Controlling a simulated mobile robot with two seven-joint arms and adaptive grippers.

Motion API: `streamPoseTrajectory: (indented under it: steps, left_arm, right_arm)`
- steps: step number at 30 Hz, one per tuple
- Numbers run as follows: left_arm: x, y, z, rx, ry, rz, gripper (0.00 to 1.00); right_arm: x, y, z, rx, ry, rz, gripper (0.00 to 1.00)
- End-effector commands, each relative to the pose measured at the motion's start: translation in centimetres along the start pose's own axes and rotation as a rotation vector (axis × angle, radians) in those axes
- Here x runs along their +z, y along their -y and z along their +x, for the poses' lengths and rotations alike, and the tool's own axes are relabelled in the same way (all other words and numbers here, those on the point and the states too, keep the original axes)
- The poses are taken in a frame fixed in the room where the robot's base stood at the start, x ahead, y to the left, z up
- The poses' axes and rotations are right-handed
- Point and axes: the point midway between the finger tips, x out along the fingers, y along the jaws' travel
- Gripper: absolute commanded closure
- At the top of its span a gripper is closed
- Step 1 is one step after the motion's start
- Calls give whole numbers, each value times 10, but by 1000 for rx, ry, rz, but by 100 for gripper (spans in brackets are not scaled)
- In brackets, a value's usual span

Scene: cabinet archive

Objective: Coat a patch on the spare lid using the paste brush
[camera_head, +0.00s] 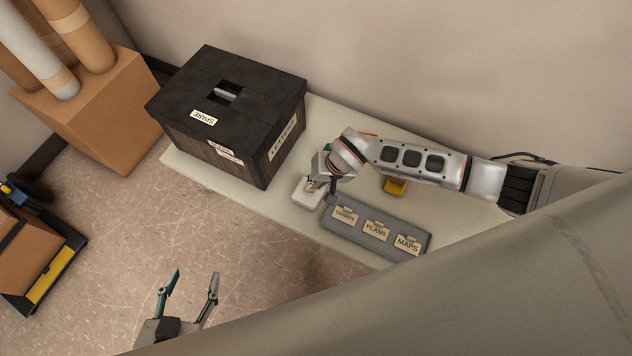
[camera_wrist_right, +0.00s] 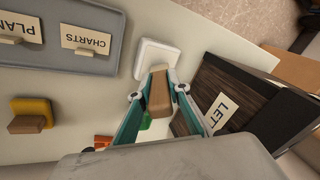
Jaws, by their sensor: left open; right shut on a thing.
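The dark lid with the SPARE label (camera_head: 240,75) lies on top of a dark wooden box (camera_head: 215,148) labelled LETTERS. My right gripper (camera_head: 318,183) is shut on a tan wooden block-like handle, probably the paste brush (camera_wrist_right: 160,95), seen between the fingers in the right wrist view (camera_wrist_right: 160,82). It is at a small white square dish (camera_head: 306,194), which also shows in the wrist view (camera_wrist_right: 157,57). Whether the brush touches the dish is unclear, and its working end is hidden. My left gripper (camera_head: 195,277) is open and empty over the floor, away from the box.
A grey holder (camera_head: 343,233) with CHARTS, PLANS and MAPS cards stands at the table's front edge. A yellow piece with a wooden grip (camera_head: 395,187) lies behind it.

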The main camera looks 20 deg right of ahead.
Motion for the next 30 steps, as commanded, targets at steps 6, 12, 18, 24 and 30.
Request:
streamPoseTrajectory:
  steps: [6, 12, 18, 24, 30]
  left_arm:
    - [-19, 6, -3, -11, -29, 7, 49]
    - [-32, 10, -5, -18, -49, 12, 49]
    - [-46, 14, -8, -25, -68, 17, 49]
    - [-59, 18, -10, -32, -88, 21, 49]
    - [-73, 22, -14, -38, -107, 26, 49]
  right_arm:
    - [-7, 7, -16, -4, -9, -1, 100]
    - [-9, 10, -26, -5, -9, -2, 100]
    - [-11, 14, -36, -5, -9, -2, 100]
    - [-12, 17, -46, -5, -9, -2, 100]
    - [-14, 20, -57, -4, -9, -2, 100]
